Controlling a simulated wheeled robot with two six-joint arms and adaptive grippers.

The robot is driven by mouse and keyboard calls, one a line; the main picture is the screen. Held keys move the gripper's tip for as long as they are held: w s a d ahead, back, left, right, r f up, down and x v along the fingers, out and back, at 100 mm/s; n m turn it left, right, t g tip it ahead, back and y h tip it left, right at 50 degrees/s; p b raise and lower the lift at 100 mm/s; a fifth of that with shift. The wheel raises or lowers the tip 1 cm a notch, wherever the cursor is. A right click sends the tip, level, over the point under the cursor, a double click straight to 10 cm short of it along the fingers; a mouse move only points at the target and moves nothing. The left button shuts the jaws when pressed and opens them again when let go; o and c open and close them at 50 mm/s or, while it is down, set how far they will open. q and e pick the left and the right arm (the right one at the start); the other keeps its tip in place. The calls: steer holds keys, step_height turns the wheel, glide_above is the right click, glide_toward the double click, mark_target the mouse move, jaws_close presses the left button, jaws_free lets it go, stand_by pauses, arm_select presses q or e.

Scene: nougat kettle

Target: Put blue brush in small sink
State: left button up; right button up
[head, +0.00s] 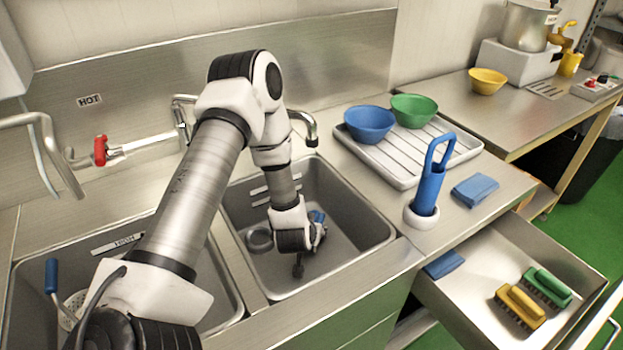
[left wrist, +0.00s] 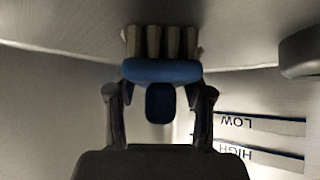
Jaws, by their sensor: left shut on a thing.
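The blue brush (left wrist: 160,72) is held between the two fingers of my left gripper (left wrist: 160,95), its pale bristles towards the top of the left wrist view. In the head view, my left gripper (head: 310,245) is down inside the right-hand sink basin (head: 352,255), and only a small blue part of the brush (head: 317,216) shows beside it. The gripper hides most of the brush, and I cannot tell whether the bristles touch the basin. My right gripper is not in view.
A grey round fitting (head: 260,239) is in the basin. The faucet (head: 306,127) stands behind it.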

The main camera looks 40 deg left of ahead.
arm_select(q)
steer(key=shift+f, duration=0.1)
steer(key=o, duration=1.3)
steer(key=shift+r, duration=0.35)
steer(key=v, duration=1.1)
steer(key=shift+s+d+r+p, duration=0.2)
steer(key=shift+s+p, duration=0.1)
steer(key=shift+s, duration=0.1)
